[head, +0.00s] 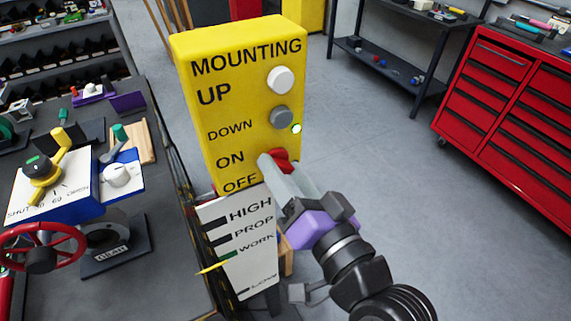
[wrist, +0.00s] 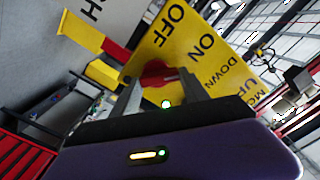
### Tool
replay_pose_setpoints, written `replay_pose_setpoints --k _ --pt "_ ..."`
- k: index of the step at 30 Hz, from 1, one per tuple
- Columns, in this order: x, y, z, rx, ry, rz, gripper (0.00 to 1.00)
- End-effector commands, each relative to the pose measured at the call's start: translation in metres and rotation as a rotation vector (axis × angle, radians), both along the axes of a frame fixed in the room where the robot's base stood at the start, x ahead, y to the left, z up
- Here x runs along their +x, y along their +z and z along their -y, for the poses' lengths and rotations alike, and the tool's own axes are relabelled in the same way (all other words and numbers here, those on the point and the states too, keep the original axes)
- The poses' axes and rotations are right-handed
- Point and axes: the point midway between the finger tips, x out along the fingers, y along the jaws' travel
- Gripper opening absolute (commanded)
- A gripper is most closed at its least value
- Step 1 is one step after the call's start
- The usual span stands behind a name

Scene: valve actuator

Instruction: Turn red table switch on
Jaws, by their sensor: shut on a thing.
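The red switch (head: 282,160) is a knob on the front of a yellow control box (head: 240,107), beside the ON and OFF labels. In the wrist view the red switch (wrist: 158,77) shows between the two fingers, in front of the yellow panel (wrist: 205,38). My gripper (head: 277,172) is at the switch, shut on it, and its fingers hide part of the knob in the head view. A small green light (head: 296,128) glows on the box edge.
A white button (head: 281,80) and a grey button (head: 281,117) sit above the switch. A white HIGH/PROP/WORK/LOW panel (head: 240,245) is below. A workbench with a valve unit (head: 70,190) stands left. A red tool cabinet (head: 510,100) stands right, with open floor between.

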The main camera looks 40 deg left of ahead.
Motion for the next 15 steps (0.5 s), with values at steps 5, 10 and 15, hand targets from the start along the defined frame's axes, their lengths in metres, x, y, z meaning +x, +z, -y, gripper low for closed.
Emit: replay_pose_setpoints --k 5,10,15 --pt "-0.0002 -0.0023 -0.0001 0.012 0.002 -0.046 0.12" --pt "-0.0001 -0.0030 -0.0002 0.018 0.002 -0.060 0.12" --pt "-0.0002 -0.0033 -0.0002 0.018 0.002 -0.061 0.12"
